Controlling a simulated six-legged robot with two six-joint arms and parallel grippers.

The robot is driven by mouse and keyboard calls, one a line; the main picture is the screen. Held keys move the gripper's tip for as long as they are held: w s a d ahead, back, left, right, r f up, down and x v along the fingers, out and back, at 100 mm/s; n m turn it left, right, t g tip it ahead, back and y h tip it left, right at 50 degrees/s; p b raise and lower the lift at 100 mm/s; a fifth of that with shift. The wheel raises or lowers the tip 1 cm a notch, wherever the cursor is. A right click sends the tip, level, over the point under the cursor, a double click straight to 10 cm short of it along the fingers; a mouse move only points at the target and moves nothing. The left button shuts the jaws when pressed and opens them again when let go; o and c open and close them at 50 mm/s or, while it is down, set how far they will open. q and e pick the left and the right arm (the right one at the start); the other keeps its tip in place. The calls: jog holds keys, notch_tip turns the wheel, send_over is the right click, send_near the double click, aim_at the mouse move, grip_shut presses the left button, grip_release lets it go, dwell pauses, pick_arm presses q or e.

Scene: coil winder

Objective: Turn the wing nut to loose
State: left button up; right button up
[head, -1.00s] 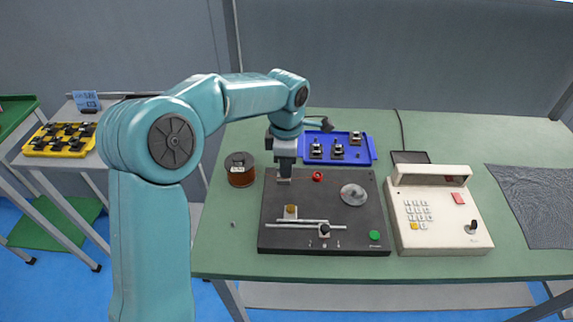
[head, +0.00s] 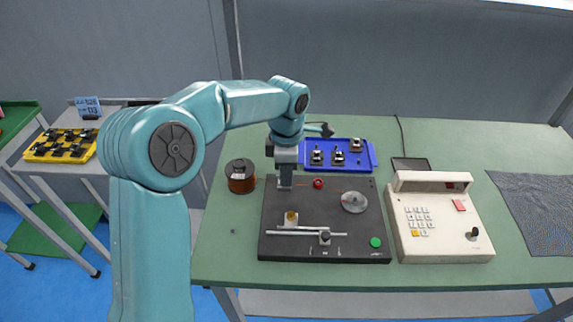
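The coil winder (head: 335,215) is a dark flat machine on the green bench. It carries a red knob (head: 318,183), a clear disc (head: 354,202), a small brass-coloured part (head: 291,217), a pale rail (head: 305,233) and a green button (head: 375,242). I cannot tell for certain which part is the wing nut; the parts are small. My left gripper (head: 285,185) points down at the winder's back left corner, left of the red knob and behind the brass part. Its fingertips are too small to show whether they are open or hold anything. My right gripper is out of view.
A copper wire spool (head: 241,177) stands left of the winder. A blue tray (head: 368,157) with several dark parts lies behind it. A cream keypad console (head: 440,220) stands close on the right, with a dark mat (head: 535,205) beyond. A yellow tray (head: 60,146) sits on a side cart.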

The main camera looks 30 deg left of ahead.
pick_arm(q)
notch_tip(320, 180, up, 16)
jog(key=p, duration=0.3)
jog(key=shift+r, duration=0.15)
jog(key=shift+s, duration=0.1)
dwell(0.3)
